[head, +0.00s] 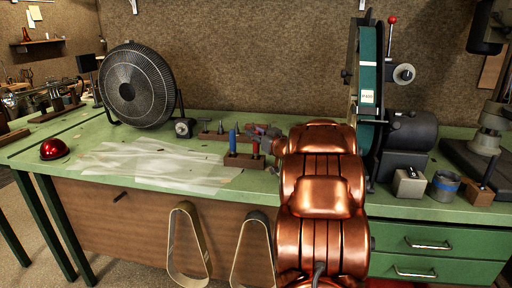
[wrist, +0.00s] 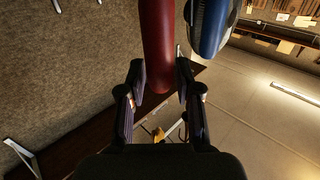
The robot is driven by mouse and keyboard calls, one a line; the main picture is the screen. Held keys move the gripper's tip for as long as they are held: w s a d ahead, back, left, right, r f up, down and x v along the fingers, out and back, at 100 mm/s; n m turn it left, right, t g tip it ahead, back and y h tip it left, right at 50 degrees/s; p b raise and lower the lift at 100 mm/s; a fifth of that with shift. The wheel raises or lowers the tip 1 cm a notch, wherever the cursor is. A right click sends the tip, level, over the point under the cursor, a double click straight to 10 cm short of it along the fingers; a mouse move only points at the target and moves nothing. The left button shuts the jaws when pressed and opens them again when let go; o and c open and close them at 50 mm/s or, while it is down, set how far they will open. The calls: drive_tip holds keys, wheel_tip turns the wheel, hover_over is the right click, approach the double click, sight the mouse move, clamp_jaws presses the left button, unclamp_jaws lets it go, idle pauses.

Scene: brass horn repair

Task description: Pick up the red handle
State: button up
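The red handle (head: 255,149) stands upright in a small wooden block (head: 243,162) on the green bench, just right of a blue handle (head: 233,141). My gripper (head: 265,133) is at the red handle, partly hidden by my copper arm in the head view. In the wrist view, the red handle (wrist: 157,45) reaches down between the two fingers of my gripper (wrist: 160,75). The fingers are apart, one on each side of it, with a narrow gap visible on the right. The blue handle (wrist: 209,28) is just outside the right finger.
A black fan (head: 138,86) stands at the back left, and a red dome (head: 54,149) sits at the left edge. A belt sander (head: 369,80) stands right of my arm. Pale sheets (head: 160,168) lie flat left of the block. Two belts (head: 188,245) hang in front.

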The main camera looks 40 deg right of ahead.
clamp_jaws()
